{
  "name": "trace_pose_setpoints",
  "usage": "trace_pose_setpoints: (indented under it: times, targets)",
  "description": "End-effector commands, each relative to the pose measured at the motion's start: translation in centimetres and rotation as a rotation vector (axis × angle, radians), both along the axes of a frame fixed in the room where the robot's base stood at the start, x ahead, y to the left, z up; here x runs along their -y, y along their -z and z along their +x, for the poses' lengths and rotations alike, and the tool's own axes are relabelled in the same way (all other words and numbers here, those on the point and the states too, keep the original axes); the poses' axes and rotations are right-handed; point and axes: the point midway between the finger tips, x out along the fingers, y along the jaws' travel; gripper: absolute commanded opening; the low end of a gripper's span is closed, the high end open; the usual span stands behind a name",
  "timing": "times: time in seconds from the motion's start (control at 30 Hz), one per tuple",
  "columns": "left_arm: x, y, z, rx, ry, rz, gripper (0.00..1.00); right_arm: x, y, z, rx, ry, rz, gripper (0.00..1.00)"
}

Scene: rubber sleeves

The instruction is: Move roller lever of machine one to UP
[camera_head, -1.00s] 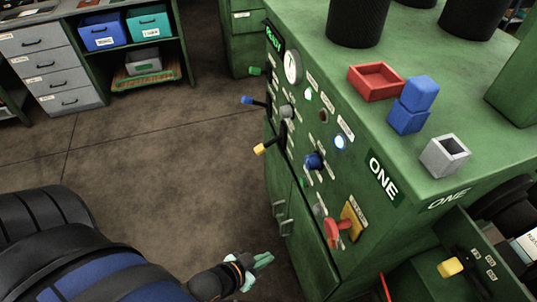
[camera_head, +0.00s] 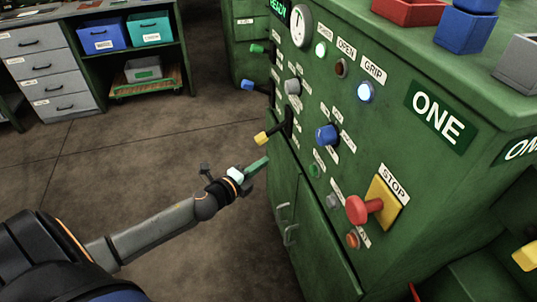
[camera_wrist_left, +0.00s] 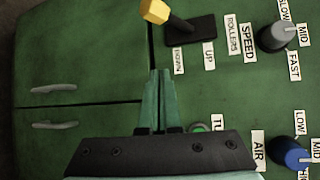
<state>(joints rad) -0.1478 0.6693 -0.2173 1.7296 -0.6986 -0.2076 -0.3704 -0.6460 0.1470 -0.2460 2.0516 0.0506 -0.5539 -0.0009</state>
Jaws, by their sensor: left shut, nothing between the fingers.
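The roller lever has a yellow grip (camera_head: 262,138) on a dark stem and sticks out from the front of green machine ONE (camera_head: 436,112). In the left wrist view its yellow grip (camera_wrist_left: 155,12) is at the top, and its stem enters a black plate beside the labels ROLLERS, UP and DOWN. The grip lies toward the DOWN label side. My left gripper (camera_head: 258,165) is just below the lever in the head view, apart from it. Its green fingers (camera_wrist_left: 155,95) are closed together and empty, pointing at the lever. My right gripper is not in view.
A blue-handled lever (camera_head: 249,85) sits above the yellow one. A blue knob (camera_head: 326,136) and a red stop button (camera_head: 362,209) are to the right on the panel. Cabinet door handles (camera_head: 289,235) lie below. The floor left of the machine is clear.

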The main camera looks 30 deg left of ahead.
Motion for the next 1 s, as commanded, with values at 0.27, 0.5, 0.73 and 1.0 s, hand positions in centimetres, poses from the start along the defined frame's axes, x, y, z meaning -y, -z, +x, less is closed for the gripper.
trace_pose_setpoints:
  times: [0.27, 0.5, 0.73, 1.0]
  targets:
    - [0.0, -0.1, 0.0, 0.001, 0.001, 0.005, 0.00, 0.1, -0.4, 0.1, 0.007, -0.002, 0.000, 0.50]
    - [0.1, 0.2, 1.1, 0.002, 0.001, 0.003, 0.00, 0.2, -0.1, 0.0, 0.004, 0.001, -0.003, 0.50]
    - [0.3, 0.8, 4.3, 0.003, -0.001, 0.001, 0.00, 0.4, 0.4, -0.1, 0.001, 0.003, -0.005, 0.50]
    - [0.6, 1.7, 8.4, 0.002, 0.000, 0.001, 0.00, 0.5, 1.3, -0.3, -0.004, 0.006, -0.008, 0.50]
